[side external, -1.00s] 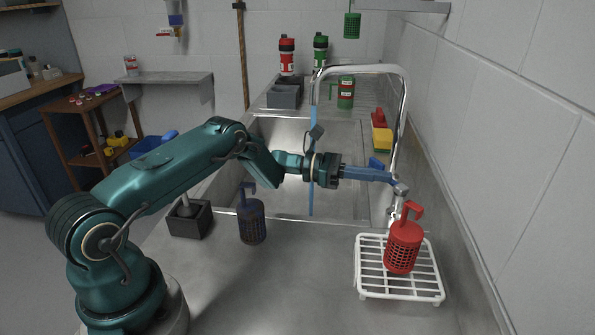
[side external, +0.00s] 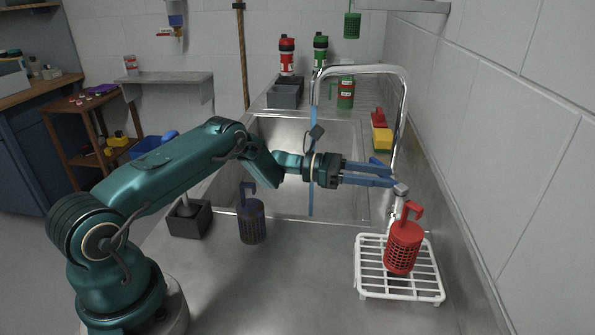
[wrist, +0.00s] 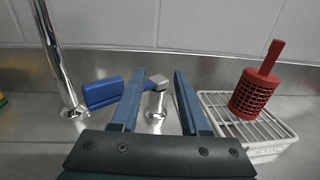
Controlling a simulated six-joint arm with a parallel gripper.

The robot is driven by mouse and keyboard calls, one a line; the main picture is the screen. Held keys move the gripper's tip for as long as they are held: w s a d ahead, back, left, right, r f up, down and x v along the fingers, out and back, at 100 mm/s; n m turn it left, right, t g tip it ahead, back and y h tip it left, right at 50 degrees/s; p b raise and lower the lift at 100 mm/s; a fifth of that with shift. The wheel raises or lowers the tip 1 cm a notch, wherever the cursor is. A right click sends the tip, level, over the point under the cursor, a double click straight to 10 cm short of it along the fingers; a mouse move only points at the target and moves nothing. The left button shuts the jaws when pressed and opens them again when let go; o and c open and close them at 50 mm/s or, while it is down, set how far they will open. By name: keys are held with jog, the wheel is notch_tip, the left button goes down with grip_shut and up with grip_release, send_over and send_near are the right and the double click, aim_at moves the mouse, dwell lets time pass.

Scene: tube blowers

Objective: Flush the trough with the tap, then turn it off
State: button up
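The steel trough (side external: 278,140) is a sunken basin in the counter. The chrome tap (side external: 403,105) arches over it, and a blue vertical stream (side external: 311,135) runs from the spout down into the trough. The tap's blue lever (wrist: 103,92) points left from a grey capped post (wrist: 158,103) in the wrist view. My gripper (side external: 392,176) is open at the post, with its fingers apart and nothing held. In the wrist view, my gripper (wrist: 160,75) has a finger on each side of the post; the left finger hides part of the lever. Contact cannot be told.
A red perforated holder (side external: 403,248) stands on a white rack (side external: 372,283) just right of the post. A red and yellow item (side external: 381,135) sits right of the trough.

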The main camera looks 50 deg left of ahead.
jog(key=v, duration=0.5)
dwell(0.3)
